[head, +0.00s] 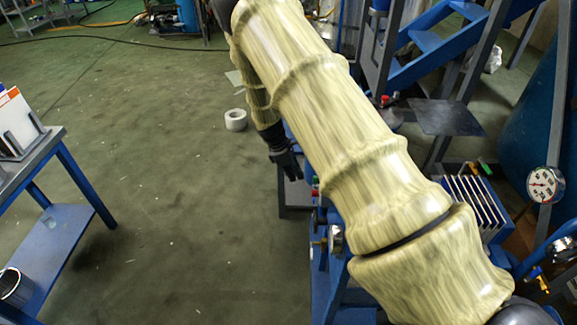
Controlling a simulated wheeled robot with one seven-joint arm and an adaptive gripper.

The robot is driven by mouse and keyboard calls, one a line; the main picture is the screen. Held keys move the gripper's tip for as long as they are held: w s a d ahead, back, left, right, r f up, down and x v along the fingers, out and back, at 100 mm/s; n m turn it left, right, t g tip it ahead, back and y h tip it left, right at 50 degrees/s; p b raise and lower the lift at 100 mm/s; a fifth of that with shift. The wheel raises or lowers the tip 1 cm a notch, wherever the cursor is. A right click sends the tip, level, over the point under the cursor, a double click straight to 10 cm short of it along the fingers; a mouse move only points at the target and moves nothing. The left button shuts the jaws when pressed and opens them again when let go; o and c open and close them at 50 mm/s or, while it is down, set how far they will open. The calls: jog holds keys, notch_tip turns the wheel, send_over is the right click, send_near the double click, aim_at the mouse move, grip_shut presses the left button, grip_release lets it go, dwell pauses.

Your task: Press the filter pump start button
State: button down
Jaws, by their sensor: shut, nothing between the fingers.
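My gripper (289,174) is black and hangs at the end of my pale arm, near the middle of the head view. It is shut and empty, with its fingers pointing down. I cannot tell which part is the filter pump start button. My arm hides much of the equipment on the right.
A finned blue unit (472,203) and a pressure gauge (545,185) stand at the right. Blue stairs (425,42) rise behind. A blue table (62,150) is at the left. A white roll (236,120) lies on the floor. The green floor (170,190) between is open.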

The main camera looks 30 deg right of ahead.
jog(key=shift+s+d+p, duration=0.2)
jog(key=shift+s+d, duration=0.15)
jog(key=shift+d, duration=0.25)
jog(key=shift+s+d+p, duration=0.15)
jog(key=shift+s+d, duration=0.2)
jog(key=shift+d, duration=0.2)
jog(key=shift+r, duration=0.1)
jog(key=shift+s+d, duration=0.3)
jog(key=shift+d, duration=0.2)
jog(key=shift+s+d, duration=0.3)
jog(key=shift+d, duration=0.3)
jog(key=w+a+r+b, duration=0.2)
jog(key=w+a+r, duration=0.2)
jog(key=a+r, duration=0.3)
jog(key=shift+v, duration=1.1)
jog(key=shift+d+r, duration=0.15)
